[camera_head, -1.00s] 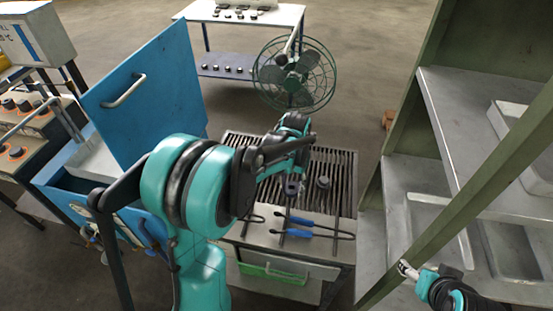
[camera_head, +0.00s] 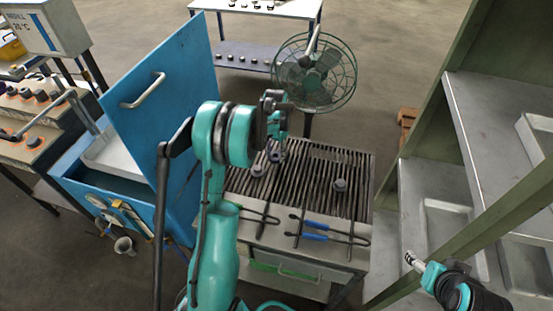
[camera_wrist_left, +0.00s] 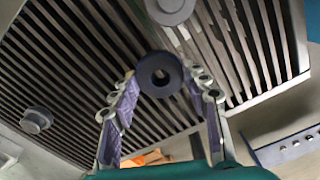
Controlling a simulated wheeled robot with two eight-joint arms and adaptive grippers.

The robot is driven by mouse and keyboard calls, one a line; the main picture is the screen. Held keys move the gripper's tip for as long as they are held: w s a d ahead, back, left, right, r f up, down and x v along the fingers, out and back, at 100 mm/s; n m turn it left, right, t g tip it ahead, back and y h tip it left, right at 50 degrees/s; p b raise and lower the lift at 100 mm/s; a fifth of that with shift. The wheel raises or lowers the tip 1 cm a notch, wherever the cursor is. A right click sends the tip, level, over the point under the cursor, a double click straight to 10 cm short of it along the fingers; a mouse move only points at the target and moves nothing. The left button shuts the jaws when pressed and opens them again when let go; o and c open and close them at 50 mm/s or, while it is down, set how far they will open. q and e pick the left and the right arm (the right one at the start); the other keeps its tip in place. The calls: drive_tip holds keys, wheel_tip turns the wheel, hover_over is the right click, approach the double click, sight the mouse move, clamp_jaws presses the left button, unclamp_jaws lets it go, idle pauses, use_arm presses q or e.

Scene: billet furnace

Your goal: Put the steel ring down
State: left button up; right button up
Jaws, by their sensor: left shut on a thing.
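Two round pieces (camera_head: 257,170) (camera_head: 340,186) sit on the grate. A green fan (camera_head: 314,72) stands behind, a blue open-lidded box (camera_head: 165,90) at left, and a green-framed shelf (camera_head: 430,220) at right.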

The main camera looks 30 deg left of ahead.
use_arm(q)
wheel_tip(320, 180, down, 3)
drive_tip(key=shift+w+r, duration=0.1)
drive_tip(key=shift+r, duration=0.05)
drive_tip(key=shift+r, duration=0.1)
drive_tip(key=shift+f+b, duration=0.2)
drive_tip(key=shift+b, duration=0.15)
drive_tip(key=o, duration=1.5)
